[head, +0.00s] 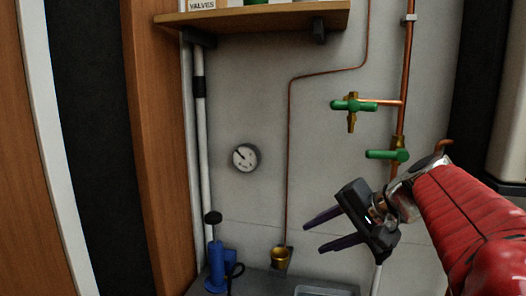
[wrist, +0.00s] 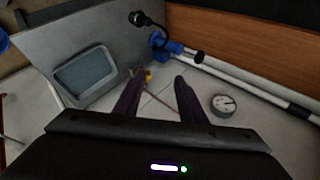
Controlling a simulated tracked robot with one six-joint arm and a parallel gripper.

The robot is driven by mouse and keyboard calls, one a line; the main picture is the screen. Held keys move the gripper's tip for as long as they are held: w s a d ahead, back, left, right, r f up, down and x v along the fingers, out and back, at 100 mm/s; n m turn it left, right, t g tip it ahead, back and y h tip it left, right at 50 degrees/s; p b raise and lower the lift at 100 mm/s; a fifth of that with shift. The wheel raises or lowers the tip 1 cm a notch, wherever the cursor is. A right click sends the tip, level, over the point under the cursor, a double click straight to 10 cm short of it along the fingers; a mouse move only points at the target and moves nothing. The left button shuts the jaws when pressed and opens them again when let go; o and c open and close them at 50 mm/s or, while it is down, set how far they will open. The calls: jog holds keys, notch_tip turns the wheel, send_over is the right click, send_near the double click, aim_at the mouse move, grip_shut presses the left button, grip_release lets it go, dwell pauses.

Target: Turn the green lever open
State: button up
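Two green levers show in the head view on the copper pipework at the right. The upper green lever (head: 354,105) lies level across a brass tap with its spout pointing down. The lower green lever (head: 381,155) also lies level, on a brass valve (head: 400,149) on the upright copper pipe. My gripper (head: 313,235) is below and to the left of both levers, apart from them. Its two dark purple fingers are spread and point left, with nothing between them. In the wrist view the open fingers (wrist: 155,97) show, and neither green lever is visible there.
A round gauge (head: 245,157) is on the wall; it also shows in the wrist view (wrist: 223,104). A blue pump-like object (head: 217,268) and a brass cup (head: 280,257) are low down. A wooden shelf (head: 260,17) juts out above. The wall between gauge and levers is mostly clear.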

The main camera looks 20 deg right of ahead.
jog(key=w+d+r+m+t, duration=0.1)
jog(key=d+r+m+t, duration=0.1)
jog(key=d+r, duration=0.35)
jog(key=d+r+m+t, duration=0.1)
jog(key=d+r+t, duration=0.1)
jog(key=d, duration=0.6)
jog(key=m+t+h, duration=0.1)
jog(key=m+t, duration=0.2)
send_near(386, 156)
jog(key=s, duration=0.2)
jog(key=shift+w+r, duration=0.1)
jog(key=shift+w, duration=0.05)
jog(key=x, duration=1.4)
jog(key=shift+d+r, duration=0.1)
jog(key=shift+r, duration=0.05)
jog(key=shift+c, duration=0.3)
grip_shut()
